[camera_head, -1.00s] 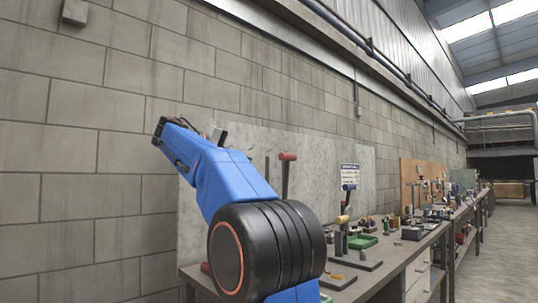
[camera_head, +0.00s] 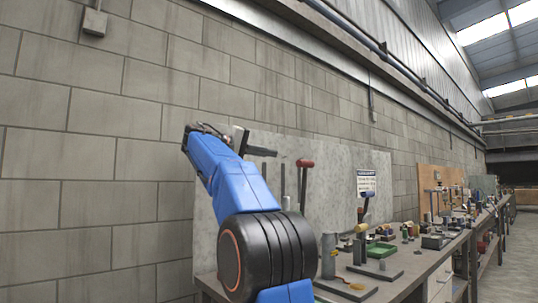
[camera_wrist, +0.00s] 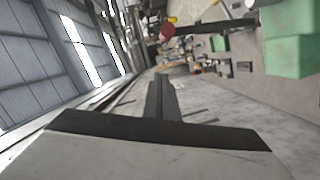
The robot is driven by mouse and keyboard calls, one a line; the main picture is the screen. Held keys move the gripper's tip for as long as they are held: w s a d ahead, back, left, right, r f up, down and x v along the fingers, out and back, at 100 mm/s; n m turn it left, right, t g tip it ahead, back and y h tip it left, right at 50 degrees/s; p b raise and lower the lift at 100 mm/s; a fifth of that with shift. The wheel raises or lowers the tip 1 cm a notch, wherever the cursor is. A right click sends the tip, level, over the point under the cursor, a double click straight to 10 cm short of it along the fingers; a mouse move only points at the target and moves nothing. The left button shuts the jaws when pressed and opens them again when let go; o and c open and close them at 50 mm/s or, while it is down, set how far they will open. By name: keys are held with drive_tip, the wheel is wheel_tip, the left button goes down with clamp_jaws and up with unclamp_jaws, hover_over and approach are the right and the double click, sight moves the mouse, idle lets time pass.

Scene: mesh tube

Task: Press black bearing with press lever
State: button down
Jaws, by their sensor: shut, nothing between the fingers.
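A dark upright lever with a red knob (camera_head: 305,163) stands behind my blue arm in the head view. I take it to be the press lever. In the wrist view its red knob (camera_wrist: 167,31) is at the top, beyond the fingertips, with a dark bar running right from it. My gripper (camera_head: 275,152) points right toward the knob, with a visible gap in the head view. In the wrist view my gripper (camera_wrist: 160,78) has its two dark fingers together and empty. I cannot make out the black bearing; my arm hides the press's lower part.
A grey cylinder (camera_head: 328,256) stands right of my arm. A blue-handled tool (camera_head: 367,195), a yellow-headed tool (camera_head: 361,228) and a green tray (camera_head: 381,250) are farther right on the bench. A grey board and block wall stand behind. The floor aisle at right is clear.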

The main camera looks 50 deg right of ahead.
drive_tip(key=s+d+f, duration=0.2)
drive_tip(key=s+d, duration=0.4)
drive_tip(key=shift+f, duration=0.2)
idle(0.5)
